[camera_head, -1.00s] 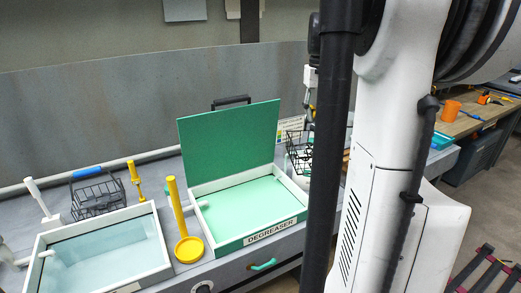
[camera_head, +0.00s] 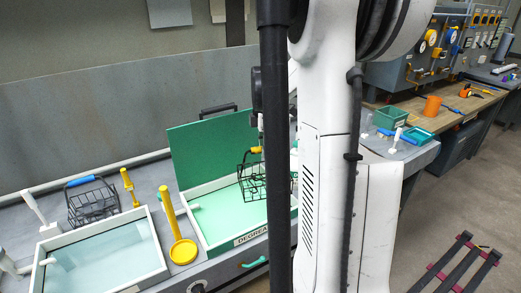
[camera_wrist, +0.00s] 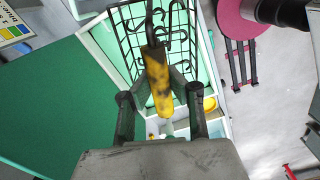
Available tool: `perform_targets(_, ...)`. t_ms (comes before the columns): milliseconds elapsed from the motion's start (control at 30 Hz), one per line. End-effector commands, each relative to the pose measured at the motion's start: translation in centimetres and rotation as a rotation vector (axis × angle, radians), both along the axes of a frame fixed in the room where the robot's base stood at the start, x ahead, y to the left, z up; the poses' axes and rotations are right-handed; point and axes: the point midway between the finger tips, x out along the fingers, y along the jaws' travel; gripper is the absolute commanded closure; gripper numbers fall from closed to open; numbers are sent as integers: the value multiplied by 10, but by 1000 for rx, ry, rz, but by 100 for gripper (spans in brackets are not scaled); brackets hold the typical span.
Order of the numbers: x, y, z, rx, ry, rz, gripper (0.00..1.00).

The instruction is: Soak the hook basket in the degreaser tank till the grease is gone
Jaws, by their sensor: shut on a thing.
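The hook basket (camera_head: 255,182), a black wire basket with a yellow handle, hangs from my gripper (camera_head: 257,148) over the open degreaser tank (camera_head: 208,245). My black column hides part of both. In the wrist view the fingers of my gripper (camera_wrist: 160,85) are shut on the yellow handle (camera_wrist: 162,92), which has dark smudges. Below it are the wire grid (camera_wrist: 122,40) and dark curved hooks (camera_wrist: 158,14). The tank holds green liquid, and its green lid (camera_head: 205,150) stands raised at the back. I cannot tell how much grease is on the wires.
A second wire basket with a blue handle (camera_head: 92,205) stands left, behind a clear-liquid tank (camera_head: 158,238). A yellow post on a round base (camera_head: 183,252) stands between the tanks. The raised lid closes off the back.

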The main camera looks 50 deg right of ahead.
Motion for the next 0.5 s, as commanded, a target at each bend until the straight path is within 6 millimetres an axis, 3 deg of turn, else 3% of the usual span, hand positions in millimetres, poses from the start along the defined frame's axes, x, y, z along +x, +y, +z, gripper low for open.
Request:
perform_targets(200,1,13,-10,0,0,239,100)
perform_targets(500,1,18,-21,0,0,325,100)
